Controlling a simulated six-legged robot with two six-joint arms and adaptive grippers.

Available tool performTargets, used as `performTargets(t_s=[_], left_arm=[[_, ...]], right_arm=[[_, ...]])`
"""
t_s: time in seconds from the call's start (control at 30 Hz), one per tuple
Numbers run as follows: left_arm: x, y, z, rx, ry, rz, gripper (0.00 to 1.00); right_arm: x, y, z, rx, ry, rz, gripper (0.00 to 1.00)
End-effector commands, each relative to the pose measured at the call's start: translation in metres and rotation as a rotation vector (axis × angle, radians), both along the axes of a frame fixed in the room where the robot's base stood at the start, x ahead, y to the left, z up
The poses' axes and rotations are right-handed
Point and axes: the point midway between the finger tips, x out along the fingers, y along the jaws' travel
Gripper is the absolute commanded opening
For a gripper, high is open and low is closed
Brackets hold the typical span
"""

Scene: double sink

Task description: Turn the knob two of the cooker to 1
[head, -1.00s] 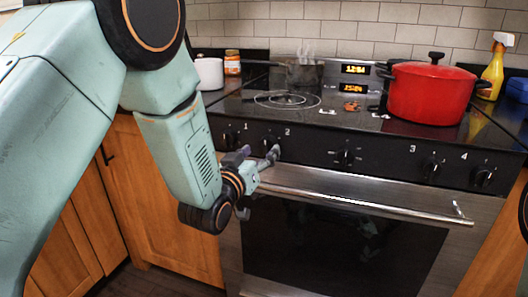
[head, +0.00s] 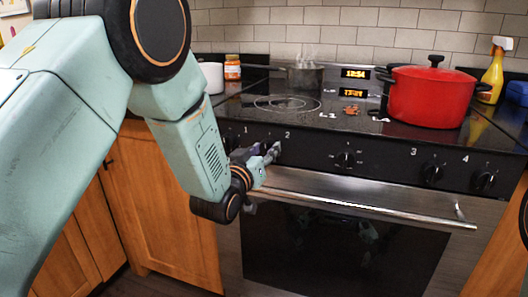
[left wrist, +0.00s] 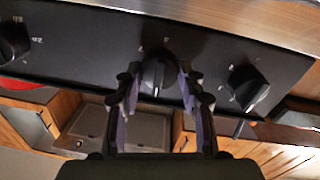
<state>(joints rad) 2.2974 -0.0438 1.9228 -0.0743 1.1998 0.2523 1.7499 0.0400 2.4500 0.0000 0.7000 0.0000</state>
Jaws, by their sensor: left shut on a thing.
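The cooker (head: 385,165) stands ahead with a black front panel of several knobs. Knob two, under the mark 2, is mostly hidden by my left gripper (head: 268,153) in the head view. In the left wrist view knob two (left wrist: 157,74) sits between the two fingers of my left gripper (left wrist: 160,88), which is shut on it. A pale pointer line shows on the knob, but I cannot read its setting. My right gripper is not in view.
A red pot (head: 428,95) and a smaller steaming pot (head: 304,76) stand on the cooktop. The oven handle (head: 370,207) runs just below the panel. Knob three (head: 432,173) and knob four (head: 483,181) are to the right. A yellow spray bottle (head: 493,75) stands behind.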

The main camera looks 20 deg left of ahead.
Motion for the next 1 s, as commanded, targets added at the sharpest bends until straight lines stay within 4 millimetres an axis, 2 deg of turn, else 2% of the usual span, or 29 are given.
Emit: performTargets(t_s=[0.03, 0.27, 0.67, 1.0], left_arm=[[0.000, 0.000, 0.000, 0.000, 0.000, 0.000, 0.27], [0.000, 0.000, 0.000, 0.000, 0.000, 0.000, 0.08], [0.000, 0.000, 0.001, 0.090, -0.001, 0.000, 0.08], [0.000, -0.001, 0.002, 0.375, -0.010, -0.001, 0.08]], right_arm=[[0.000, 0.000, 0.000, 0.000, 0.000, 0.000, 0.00], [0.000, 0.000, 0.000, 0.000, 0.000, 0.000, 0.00], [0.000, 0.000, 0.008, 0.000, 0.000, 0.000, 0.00], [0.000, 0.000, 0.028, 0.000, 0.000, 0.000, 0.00]])
